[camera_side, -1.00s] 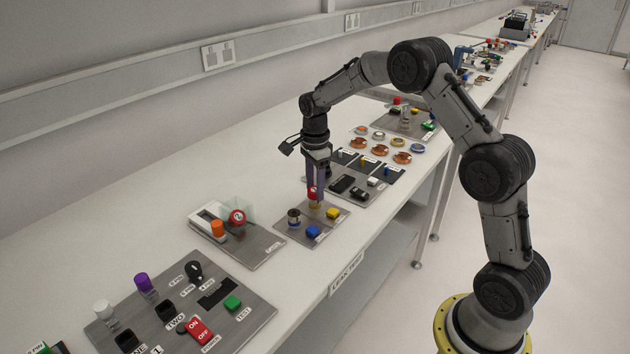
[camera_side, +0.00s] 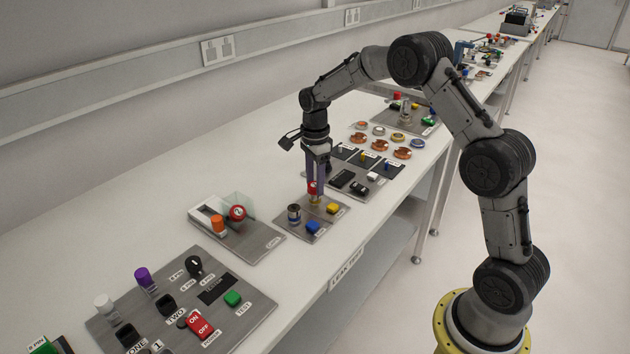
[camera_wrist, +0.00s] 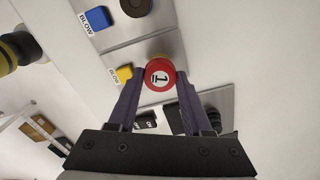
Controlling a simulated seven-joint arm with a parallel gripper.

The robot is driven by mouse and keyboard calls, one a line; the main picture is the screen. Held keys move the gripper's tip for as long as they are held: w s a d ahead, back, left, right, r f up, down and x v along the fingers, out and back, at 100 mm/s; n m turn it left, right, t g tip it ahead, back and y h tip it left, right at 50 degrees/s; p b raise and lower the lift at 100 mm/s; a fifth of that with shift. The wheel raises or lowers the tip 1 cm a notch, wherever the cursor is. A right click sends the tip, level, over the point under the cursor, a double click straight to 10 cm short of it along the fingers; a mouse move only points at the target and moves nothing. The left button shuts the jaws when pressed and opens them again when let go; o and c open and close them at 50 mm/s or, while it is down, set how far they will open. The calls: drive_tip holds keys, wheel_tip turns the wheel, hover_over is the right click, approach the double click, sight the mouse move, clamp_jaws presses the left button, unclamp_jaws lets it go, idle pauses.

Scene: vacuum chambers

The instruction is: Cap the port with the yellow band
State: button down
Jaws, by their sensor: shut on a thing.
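My gripper (camera_side: 316,188) is shut on a red cap (camera_side: 313,187) and points down over the test plate. In the wrist view the cap (camera_wrist: 159,76) sits between the fingertips, with a white disc marked 1 on its face. The port with the yellow band (camera_side: 315,200) is directly below the cap. In the wrist view only a tan-yellow edge shows behind the cap, so I cannot tell whether the cap touches the port or sits on it. The other port (camera_side: 294,214), dark with a pale band, stands uncapped to the left.
A yellow button (camera_side: 333,208) and a blue button (camera_side: 313,226) sit on the same plate. A plate to the left holds an orange cap (camera_side: 218,223) and a red cap or gauge (camera_side: 237,213). Black modules (camera_side: 342,179) lie behind. Bare white bench surrounds the plates.

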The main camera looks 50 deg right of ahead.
sight(315, 185)
drive_tip(key=shift+f, duration=0.85)
idle(0.4)
drive_tip(key=c, duration=0.6)
unclamp_jaws()
wheel_tip(315, 185, up, 11)
idle(0.7)
